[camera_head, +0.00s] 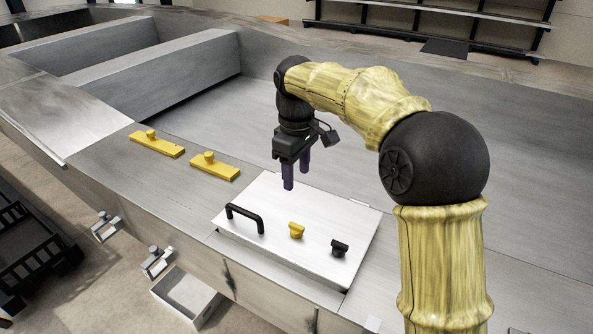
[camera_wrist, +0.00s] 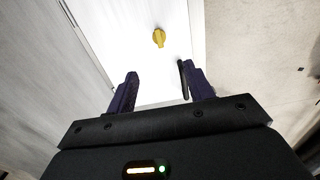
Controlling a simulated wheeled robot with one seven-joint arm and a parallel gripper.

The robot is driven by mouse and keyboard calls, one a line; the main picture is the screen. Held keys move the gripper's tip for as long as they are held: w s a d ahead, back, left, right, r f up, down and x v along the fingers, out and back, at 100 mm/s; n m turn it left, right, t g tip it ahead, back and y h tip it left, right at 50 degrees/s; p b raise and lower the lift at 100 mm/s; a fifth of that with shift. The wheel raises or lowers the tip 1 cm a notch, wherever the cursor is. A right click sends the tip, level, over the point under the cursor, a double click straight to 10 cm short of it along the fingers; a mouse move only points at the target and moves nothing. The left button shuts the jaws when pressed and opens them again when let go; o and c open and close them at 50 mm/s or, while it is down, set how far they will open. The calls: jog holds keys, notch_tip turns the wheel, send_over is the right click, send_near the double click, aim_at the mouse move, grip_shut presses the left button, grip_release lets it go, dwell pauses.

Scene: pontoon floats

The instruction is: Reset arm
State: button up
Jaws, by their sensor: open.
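My gripper (camera_head: 296,178) hangs above the back-left part of a white hatch panel (camera_head: 339,222), with its two purple fingers pointing down. It is open and empty, and a gap shows between its fingers in the wrist view (camera_wrist: 160,92). The panel carries a black bar handle (camera_head: 245,217), a yellow knob (camera_head: 296,230) and a black knob (camera_head: 339,248). In the wrist view the yellow knob (camera_wrist: 159,38) lies beyond the fingertips, and the black handle (camera_wrist: 183,79) shows beside the right finger. The fingers appear apart from all of these.
Two yellow bars with knobs, one (camera_head: 157,144) farther left and one (camera_head: 214,166) nearer, lie on the metal deck left of the panel. A white open bin (camera_head: 187,296) sits below the deck's front side. Raised metal walls (camera_head: 160,75) stand at the back left.

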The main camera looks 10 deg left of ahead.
dwell(0.3)
jog(key=s+d+f+m+t, duration=0.1)
jog(key=s+d+f+m, duration=0.25)
jog(key=d, duration=0.45)
jog(key=s+d+f+m, duration=0.2)
jog(key=d+f+m, duration=0.25)
jog(key=d, duration=0.35)
jog(key=s+d+f+m+t, duration=0.1)
jog(key=s+d+f+m, duration=0.5)
jog(key=s+d, duration=0.3)
jog(key=s+f, duration=0.1)
jog(key=s, duration=0.1)
jog(key=shift+s+d+t, duration=0.3)
jog(key=shift+s, duration=0.1)
